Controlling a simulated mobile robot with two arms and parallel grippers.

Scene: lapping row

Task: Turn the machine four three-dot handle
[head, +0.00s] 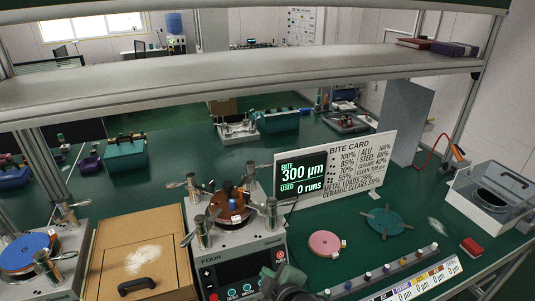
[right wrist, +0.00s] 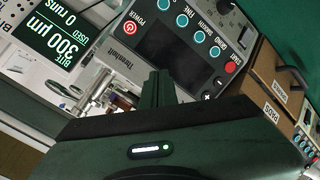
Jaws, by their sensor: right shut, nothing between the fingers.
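Machine four (head: 240,247) stands at the front centre, with a dark panel marked FOUR and a brown disc (head: 230,205) on top. Several metal lever handles stand around the disc, including a front left one (head: 201,232) and a right one (head: 271,214). Their dot marks are too small to read. My right gripper (head: 284,277) is in front of the panel's right side, shut and empty, apart from the handles. In the right wrist view its closed fingers (right wrist: 156,88) point toward the machine, whose panel (right wrist: 178,40) shows turned. My left gripper is not in view.
A display (head: 302,178) reads 300 µm and 0 runs beside a white bite card (head: 358,165). A pink disc (head: 326,244) and a green disc (head: 384,221) lie to the right. A wooden box (head: 140,250) and another machine (head: 38,257) stand left. A shelf (head: 250,82) spans above.

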